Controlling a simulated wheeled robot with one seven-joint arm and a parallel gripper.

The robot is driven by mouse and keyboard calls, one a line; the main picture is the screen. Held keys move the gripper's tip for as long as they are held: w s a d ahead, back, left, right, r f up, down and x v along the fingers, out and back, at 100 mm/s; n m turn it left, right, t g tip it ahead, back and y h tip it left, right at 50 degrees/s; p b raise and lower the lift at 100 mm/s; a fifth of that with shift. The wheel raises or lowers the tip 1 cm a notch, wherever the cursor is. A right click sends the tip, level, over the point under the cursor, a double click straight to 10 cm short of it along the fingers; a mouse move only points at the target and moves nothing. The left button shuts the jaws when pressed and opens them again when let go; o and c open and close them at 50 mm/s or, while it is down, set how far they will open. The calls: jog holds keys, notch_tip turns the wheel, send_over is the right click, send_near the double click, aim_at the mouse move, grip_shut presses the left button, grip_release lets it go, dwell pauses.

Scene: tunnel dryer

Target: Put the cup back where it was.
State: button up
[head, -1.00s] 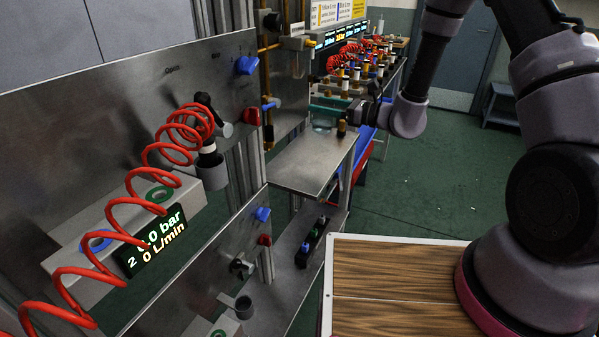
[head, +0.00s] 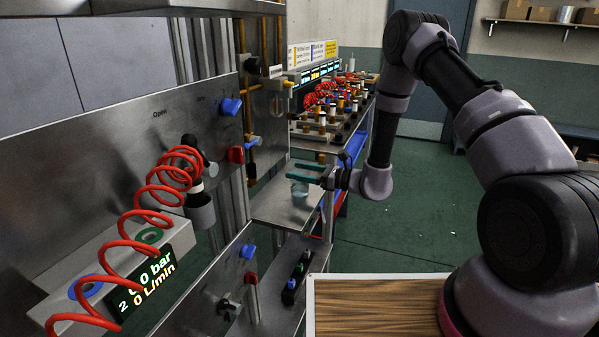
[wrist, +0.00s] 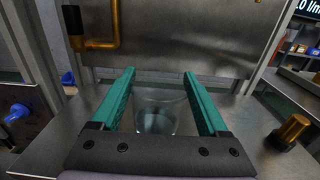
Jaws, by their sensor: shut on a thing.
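The cup (wrist: 157,117) is clear and looks like glass or plastic, with what seems to be some liquid low inside. In the wrist view it stands between the two teal fingers of my gripper (wrist: 160,95), which are shut on it. In the head view my gripper (head: 305,172) is over the small metal shelf (head: 268,208), with the cup (head: 300,188) below and between the fingers. The cup looks upright. I cannot tell whether its bottom touches the shelf.
A brass fitting (wrist: 290,130) stands on the right of the shelf in the wrist view. A steel panel (wrist: 190,35) with a brass pipe (wrist: 105,42) rises behind. A red coiled hose (head: 150,215) hangs at the left. Green floor (head: 390,240) is open to the right.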

jog(key=shift+f, duration=0.15)
jog(key=o, duration=1.4)
